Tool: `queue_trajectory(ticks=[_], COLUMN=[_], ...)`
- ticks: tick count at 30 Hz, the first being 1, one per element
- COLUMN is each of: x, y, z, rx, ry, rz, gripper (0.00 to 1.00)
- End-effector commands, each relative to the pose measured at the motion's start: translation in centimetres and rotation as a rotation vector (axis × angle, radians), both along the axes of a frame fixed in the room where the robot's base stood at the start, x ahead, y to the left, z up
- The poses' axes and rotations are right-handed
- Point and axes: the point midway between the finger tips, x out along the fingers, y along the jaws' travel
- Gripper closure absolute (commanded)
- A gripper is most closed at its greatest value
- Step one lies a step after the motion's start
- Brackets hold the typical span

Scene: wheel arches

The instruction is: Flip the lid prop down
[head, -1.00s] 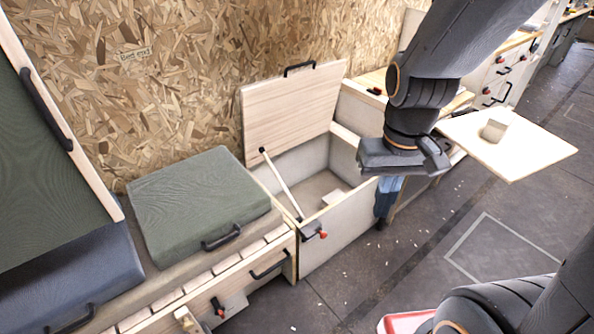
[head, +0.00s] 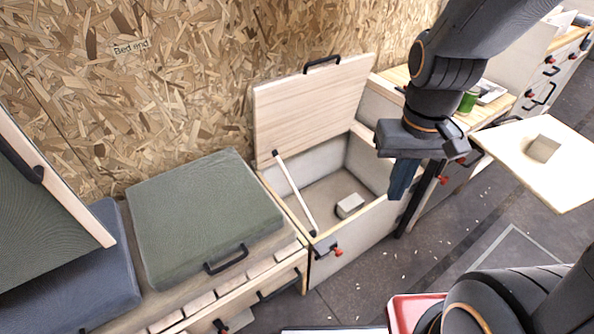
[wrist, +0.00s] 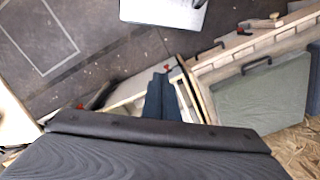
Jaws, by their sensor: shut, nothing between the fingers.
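The lid prop (head: 295,192) is a pale bar with a dark upper end. It stands tilted at the left side of the open box (head: 375,222), its top end at the lower left of the raised wooden lid (head: 310,105). The lid leans back near the chipboard wall and has a black handle on its top edge. My gripper (head: 396,192) points down by the right part of the box, well right of the prop, with its blue fingers shut and empty. The fingers (wrist: 163,98) also show in the wrist view, where I cannot make out the prop.
A small pale block (head: 349,205) lies inside the box. A red-knobbed latch (head: 337,252) is on the box front. A green cushion (head: 205,215) lies left of the box. A pale table leaf (head: 510,155) with a block sticks out at right. Floor in front is open.

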Motion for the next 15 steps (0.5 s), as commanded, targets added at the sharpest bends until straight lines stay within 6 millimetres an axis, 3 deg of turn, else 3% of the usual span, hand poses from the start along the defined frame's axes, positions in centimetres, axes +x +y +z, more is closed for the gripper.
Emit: queue_trajectory(ticks=[10, 13, 15], x=[0.7, 3.1, 5.9], y=[-0.3, -1.0, -1.7], z=[-0.2, -1.1, -2.1], rx=[-0.011, -0.047, -0.087], ry=[-0.01, -0.045, -0.087], rz=[0.03, 0.13, 0.252], gripper=[1.0, 1.0, 1.0])
